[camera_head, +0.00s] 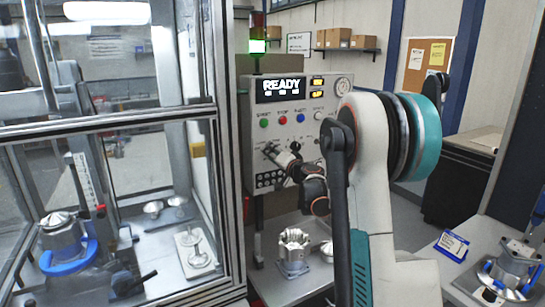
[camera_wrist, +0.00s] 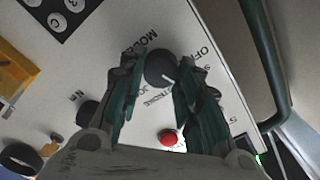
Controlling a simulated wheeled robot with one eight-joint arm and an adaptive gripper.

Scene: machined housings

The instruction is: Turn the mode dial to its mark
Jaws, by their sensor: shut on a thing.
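The mode dial (camera_wrist: 159,66) is a round dark knob with a short pale pointer line, on the light panel face in the wrist view. My gripper (camera_wrist: 165,72) has its two green-padded fingers shut on the dial, one on each side. The word MODE and other printed labels, including OFF, stand around the dial; some are partly covered by the fingers. In the head view my gripper (camera_head: 273,152) is against the lower part of the control panel (camera_head: 251,125). The dial is hidden there behind my gripper.
A red button (camera_wrist: 168,138) and another dark knob (camera_wrist: 88,113) are close to the fingers. The panel display (camera_head: 281,88) reads READY. A glazed enclosure (camera_head: 228,150) stands at left. A metal housing (camera_head: 293,252) sits on the bench below, and a blue sign (camera_head: 452,245) at right.

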